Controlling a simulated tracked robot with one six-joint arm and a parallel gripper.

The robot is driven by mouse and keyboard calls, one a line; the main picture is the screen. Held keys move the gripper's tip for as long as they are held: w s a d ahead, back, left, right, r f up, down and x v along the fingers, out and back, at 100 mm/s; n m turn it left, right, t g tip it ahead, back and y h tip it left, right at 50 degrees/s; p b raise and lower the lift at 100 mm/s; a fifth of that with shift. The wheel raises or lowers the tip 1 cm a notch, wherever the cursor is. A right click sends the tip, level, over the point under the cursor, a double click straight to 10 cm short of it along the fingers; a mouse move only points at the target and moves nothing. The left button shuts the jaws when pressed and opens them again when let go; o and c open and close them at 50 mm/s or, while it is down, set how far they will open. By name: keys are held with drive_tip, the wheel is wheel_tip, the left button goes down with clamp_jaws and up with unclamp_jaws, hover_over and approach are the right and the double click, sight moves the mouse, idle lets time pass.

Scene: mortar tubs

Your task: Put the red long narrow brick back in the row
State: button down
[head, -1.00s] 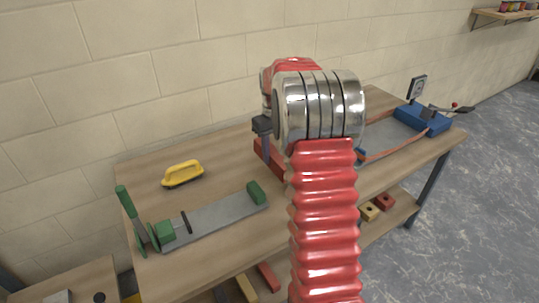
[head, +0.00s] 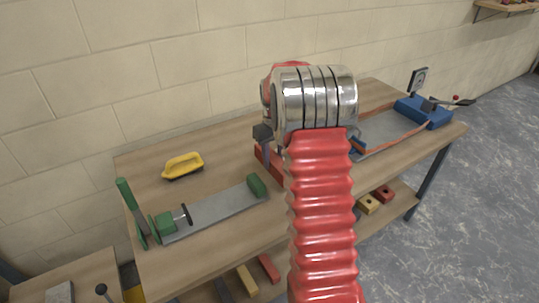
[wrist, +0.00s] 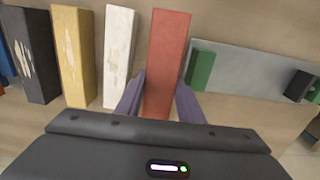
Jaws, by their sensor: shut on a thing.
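The red long narrow brick (wrist: 167,62) is between the two fingers of my gripper (wrist: 158,97) in the wrist view, and the gripper is shut on it. It stands to the right of a white brick (wrist: 118,55), with a narrow gap between them. A yellow brick (wrist: 72,57) and a black brick (wrist: 33,52) follow further left in the row. In the head view my gripper (head: 263,145) is over the bench, with red brick surface (head: 276,165) showing beside it. My arm hides most of the row there. I cannot tell whether the brick touches the bench.
A grey plate with green end blocks (head: 218,212) lies close by on the bench (head: 225,150); its green block (wrist: 200,70) is right of the brick. A yellow-handled tool (head: 183,164) lies further left. A blue device (head: 424,112) stands at the right end.

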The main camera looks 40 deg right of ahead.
drive_tip(key=shift+f, duration=2.55)
drive_tip(key=shift+f, duration=0.45)
drive_tip(key=c, duration=1.1)
unclamp_jaws()
drive_tip(key=shift+f, duration=0.1)
wheel_tip(320, 180, up, 14)
drive_tip(key=shift+f, duration=0.1)
